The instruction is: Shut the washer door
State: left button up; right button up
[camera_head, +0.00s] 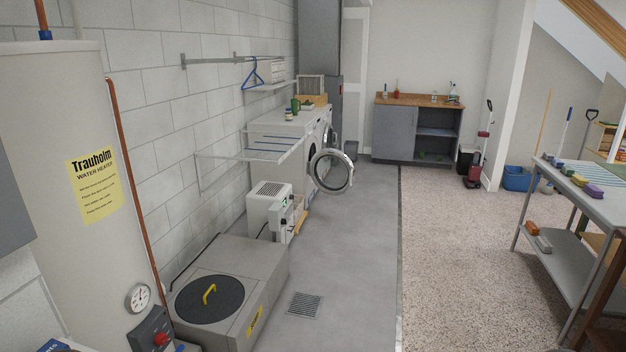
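The white washer (280,169) stands against the block wall at the left, in the middle distance. Its round door (349,173) with a pale rim is open and sticks out to the right over the grey floor. The glass of the door faces me. A second white front-loading machine stands just beyond the washer, partly hidden. Neither of my grippers shows in this view.
A white dehumidifier-like unit (268,211) and a grey lidded box (232,290) stand before the washer. A wire rack (250,153) juts from the wall. A metal table (590,180) stands at the right.

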aim_at(334, 154)
jog(key=z, duration=0.25)
jog(key=i, duration=0.75)
jog(key=u, duration=0.25)
jog(key=k, duration=0.85)
jog(key=z, duration=0.15)
jog(key=i, duration=1.25)
jog(key=z, duration=0.05)
